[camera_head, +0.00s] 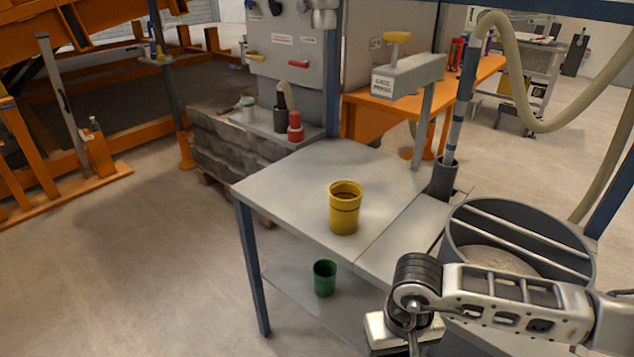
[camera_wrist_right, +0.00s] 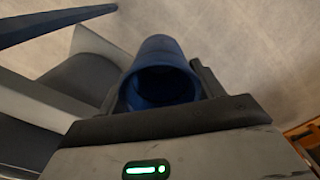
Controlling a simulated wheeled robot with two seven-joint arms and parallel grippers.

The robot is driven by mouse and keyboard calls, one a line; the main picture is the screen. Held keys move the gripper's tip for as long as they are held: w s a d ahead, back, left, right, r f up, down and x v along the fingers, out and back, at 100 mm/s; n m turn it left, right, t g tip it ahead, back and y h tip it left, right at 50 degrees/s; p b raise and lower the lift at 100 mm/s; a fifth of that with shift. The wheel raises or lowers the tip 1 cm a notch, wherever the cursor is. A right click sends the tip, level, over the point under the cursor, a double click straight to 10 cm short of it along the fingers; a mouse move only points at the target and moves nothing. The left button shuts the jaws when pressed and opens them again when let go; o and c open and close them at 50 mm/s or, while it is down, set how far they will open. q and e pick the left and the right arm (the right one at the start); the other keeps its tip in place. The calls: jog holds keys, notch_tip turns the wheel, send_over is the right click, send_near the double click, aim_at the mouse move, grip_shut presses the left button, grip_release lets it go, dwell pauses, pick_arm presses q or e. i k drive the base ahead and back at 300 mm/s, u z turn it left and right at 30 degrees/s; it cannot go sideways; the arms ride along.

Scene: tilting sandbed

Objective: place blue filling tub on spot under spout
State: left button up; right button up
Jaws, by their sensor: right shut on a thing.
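The blue tub (camera_wrist_right: 162,52) is between the fingers of my right gripper (camera_wrist_right: 158,88) in the right wrist view, its round opening toward the camera. The gripper is shut on it. In the head view my right arm reaches in from the lower right, but the blue tub does not show there. A grey dispenser arm (camera_head: 408,76) with a yellow knob stands on a post over the grey table (camera_head: 290,180). I cannot make out a marked spot under its spout. My left gripper is not in view.
A yellow tub (camera_head: 345,212) stands upright on the table. A green tub (camera_head: 324,278) stands on the lower shelf. A large round bin (camera_head: 580,250) of pale material is at right, beside a hose wand (camera_head: 458,110) in a dark holder. The table's left part is clear.

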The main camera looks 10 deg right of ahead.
aim_at(322, 176)
jog(key=u, duration=0.9)
jog(key=k, duration=1.15)
jog(key=u, duration=1.1)
jog(key=i, duration=0.95)
jog(key=z, duration=0.5)
jog(key=i, duration=2.2)
jog(key=z, duration=1.75)
jog(key=i, duration=1.05)
jog(key=z, duration=1.15)
